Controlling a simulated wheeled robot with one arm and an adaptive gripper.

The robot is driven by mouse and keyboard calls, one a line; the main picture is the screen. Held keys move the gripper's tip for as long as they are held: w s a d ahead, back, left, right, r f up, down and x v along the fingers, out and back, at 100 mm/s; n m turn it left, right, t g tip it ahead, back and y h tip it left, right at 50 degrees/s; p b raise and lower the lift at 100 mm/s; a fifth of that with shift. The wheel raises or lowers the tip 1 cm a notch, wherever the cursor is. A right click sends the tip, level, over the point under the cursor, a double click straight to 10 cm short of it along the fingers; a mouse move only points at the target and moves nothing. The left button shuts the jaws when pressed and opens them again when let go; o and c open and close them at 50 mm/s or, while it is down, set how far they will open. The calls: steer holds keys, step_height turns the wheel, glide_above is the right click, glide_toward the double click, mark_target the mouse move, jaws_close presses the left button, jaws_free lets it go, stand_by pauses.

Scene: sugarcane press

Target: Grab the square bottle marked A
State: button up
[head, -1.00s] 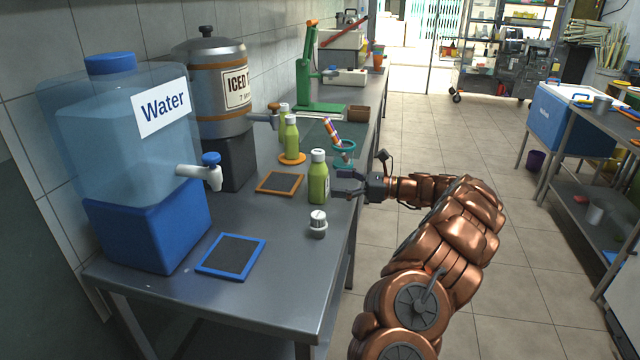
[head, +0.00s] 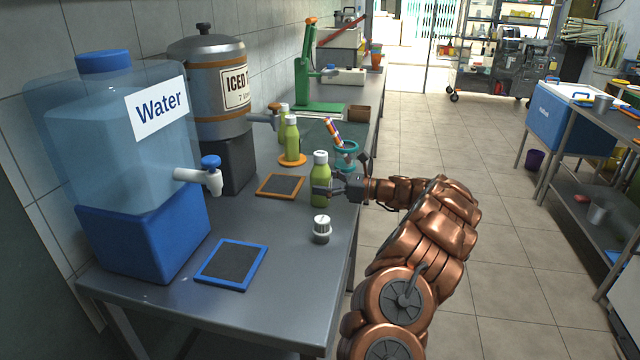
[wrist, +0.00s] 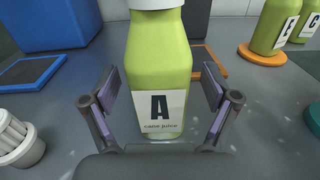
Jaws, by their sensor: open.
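The square bottle marked A (wrist: 158,65) is green with a white cap and a white label reading "A" and "cane juice". It stands upright on the metal counter, and it also shows in the head view (head: 320,172). My gripper (wrist: 160,95) is open, with one finger on each side of the bottle's lower part in the wrist view. Gaps show between both finger pads and the bottle. In the head view my gripper (head: 327,190) reaches the bottle from the right and covers part of it.
A white ribbed cap-like object (head: 321,228) stands nearer on the counter. Two similar bottles stand behind, one (head: 291,140) on an orange coaster. A blue-framed slate (head: 232,264), an orange-framed slate (head: 281,186), the water dispenser (head: 140,240) and a teal holder (head: 346,150) are around.

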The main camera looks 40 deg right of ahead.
steer(key=shift+w+a, duration=0.2)
steer(key=shift+a, duration=0.05)
steer(key=c, duration=1.5)
steer(key=shift+c, duration=0.2)
